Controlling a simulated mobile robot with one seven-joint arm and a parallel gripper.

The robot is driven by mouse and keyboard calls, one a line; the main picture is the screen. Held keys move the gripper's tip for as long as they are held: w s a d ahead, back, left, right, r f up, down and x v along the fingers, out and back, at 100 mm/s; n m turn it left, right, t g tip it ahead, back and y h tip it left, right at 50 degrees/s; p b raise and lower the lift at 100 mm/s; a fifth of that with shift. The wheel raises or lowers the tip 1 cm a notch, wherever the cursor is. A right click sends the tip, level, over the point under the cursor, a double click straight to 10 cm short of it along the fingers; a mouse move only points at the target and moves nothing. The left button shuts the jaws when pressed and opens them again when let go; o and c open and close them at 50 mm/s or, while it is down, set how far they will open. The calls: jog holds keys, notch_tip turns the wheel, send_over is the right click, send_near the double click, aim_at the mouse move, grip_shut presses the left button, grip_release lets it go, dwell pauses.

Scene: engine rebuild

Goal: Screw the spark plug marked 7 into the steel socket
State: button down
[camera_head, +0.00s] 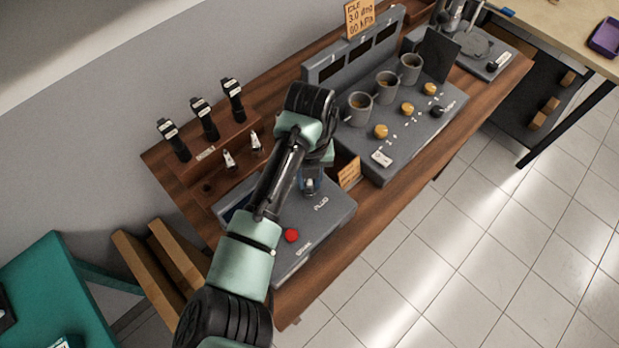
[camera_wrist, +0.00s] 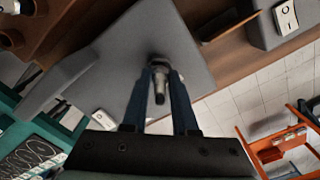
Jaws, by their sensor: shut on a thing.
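My gripper (camera_head: 311,186) is over the grey fixture block (camera_head: 322,222), beside its printed lettering. In the wrist view its two blue fingers (camera_wrist: 160,75) are shut on a small grey metal spark plug (camera_wrist: 160,92). No number can be read on the plug. A round dark ring, seemingly the steel socket (camera_wrist: 157,60), shows on the grey block right behind the plug. The plug looks in line with it, but I cannot tell how deep it sits. In the head view my arm and fingers hide most of the plug and socket.
A red button (camera_head: 291,235) is on the block's front left. A wooden rack (camera_head: 222,168) behind holds two more plugs (camera_head: 230,158), an empty hole and several black labelled parts (camera_head: 204,118). A grey console (camera_head: 400,130) with cups and yellow knobs stands to the right.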

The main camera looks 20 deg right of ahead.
jog(key=m+b, duration=0.1)
jog(key=m, duration=0.3)
jog(key=shift+w+f+b, duration=0.1)
jog(key=shift+b, duration=0.75)
jog(key=shift+m+b, duration=0.5)
jog(key=shift+b, duration=0.7)
jog(key=c, duration=0.6)
grip_release()
jog(key=shift+c, duration=0.2)
